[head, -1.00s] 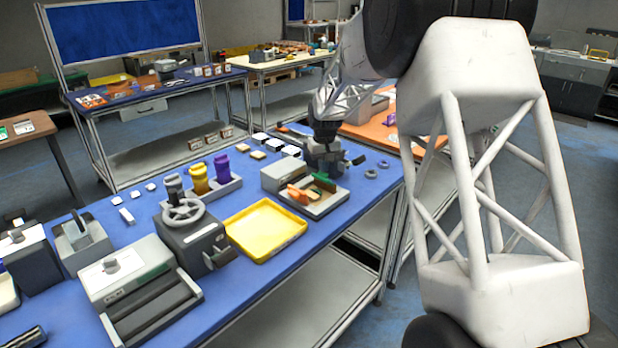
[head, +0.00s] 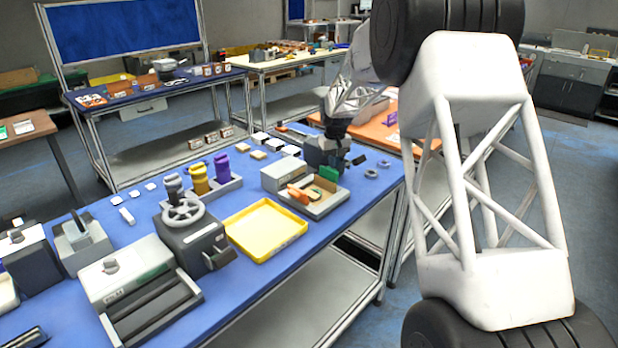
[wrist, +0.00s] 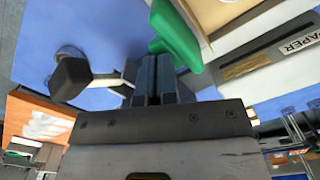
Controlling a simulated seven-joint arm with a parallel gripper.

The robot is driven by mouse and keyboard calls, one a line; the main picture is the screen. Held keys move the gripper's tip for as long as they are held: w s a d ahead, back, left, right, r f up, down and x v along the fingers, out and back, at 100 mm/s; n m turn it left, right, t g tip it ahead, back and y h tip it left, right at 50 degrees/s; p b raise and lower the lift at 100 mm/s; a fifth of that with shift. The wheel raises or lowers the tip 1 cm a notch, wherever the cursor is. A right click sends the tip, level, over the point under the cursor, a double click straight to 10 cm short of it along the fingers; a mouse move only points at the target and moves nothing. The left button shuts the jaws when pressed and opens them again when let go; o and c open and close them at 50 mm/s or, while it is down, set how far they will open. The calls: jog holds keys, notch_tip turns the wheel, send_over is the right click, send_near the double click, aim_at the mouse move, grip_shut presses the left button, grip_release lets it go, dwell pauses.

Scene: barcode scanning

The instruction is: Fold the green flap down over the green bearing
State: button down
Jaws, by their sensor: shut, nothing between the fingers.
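The green flap (head: 329,173) stands up at the back right of a grey fixture (head: 322,209) in the head view. It shows as a green piece (wrist: 178,35) at the top of the wrist view, right beside my fingertips. My gripper (wrist: 158,62) is shut and empty, its dark fingers pressed together. In the head view my gripper (head: 333,166) is behind the flap, touching it or very close; I cannot tell which. I cannot make out the green bearing.
An orange piece (head: 298,193) sits on the fixture's left part. A black knob on an arm (wrist: 70,78) stands left of my fingers in the wrist view. A yellow tray (head: 268,228) lies left of the fixture. Small grey rings (head: 371,174) lie to its right.

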jog(key=shift+w+d+r, duration=0.15)
jog(key=shift+w+d, duration=0.2)
jog(key=shift+d, duration=0.05)
jog(key=shift+r, duration=0.1)
notch_tip(320, 180, up, 8)
dwell(1.2)
jog(key=shift+r, duration=0.15)
